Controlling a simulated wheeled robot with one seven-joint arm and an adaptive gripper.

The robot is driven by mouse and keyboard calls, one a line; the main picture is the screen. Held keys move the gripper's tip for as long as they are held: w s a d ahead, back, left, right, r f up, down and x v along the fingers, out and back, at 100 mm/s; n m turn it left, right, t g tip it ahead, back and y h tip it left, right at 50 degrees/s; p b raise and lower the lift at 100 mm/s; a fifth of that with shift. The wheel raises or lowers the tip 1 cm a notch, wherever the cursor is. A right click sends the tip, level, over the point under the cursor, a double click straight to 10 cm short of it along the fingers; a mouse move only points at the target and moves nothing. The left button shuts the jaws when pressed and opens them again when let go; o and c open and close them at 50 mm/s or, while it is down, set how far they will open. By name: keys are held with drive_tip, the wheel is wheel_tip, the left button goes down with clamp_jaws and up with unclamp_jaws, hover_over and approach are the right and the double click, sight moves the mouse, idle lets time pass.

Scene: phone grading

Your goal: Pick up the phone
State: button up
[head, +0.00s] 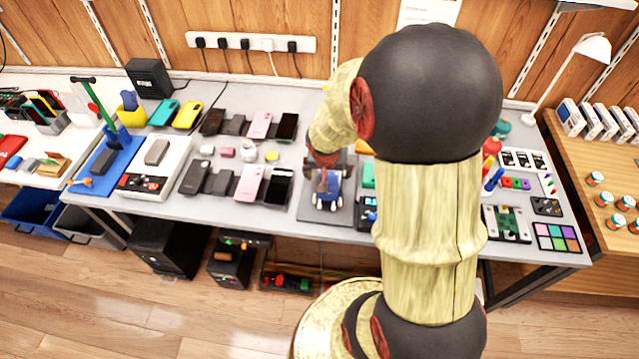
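Several phones lie on the grey table (320,232). In the front row, a pink phone (249,184) and a black phone (278,187) lean on dark stands. Behind them are another pink phone (261,125) and a black phone (288,127). A grey phone-like block (157,152) lies on a white device at the left. My gripper (326,178) points down over a dark mat (343,216), right of the front black phone and apart from it. Blue and dark parts show at its tip; I cannot tell its fingers from what lies beneath, or whether it holds anything.
My arm hides the table's right-centre. Teal (163,112) and yellow (187,115) phone-shaped items lie at the back left. A black box (149,78) and a power strip (250,42) are behind. A white lamp (592,47) and a colour chart (556,237) are at the right.

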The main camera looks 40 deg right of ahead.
sight(330, 181)
drive_tip(key=shift+b+x, duration=1.7)
drive_tip(key=shift+x, duration=2.25)
drive_tip(key=shift+s, duration=0.1)
drive_tip(key=shift+c, duration=1.2)
clamp_jaws()
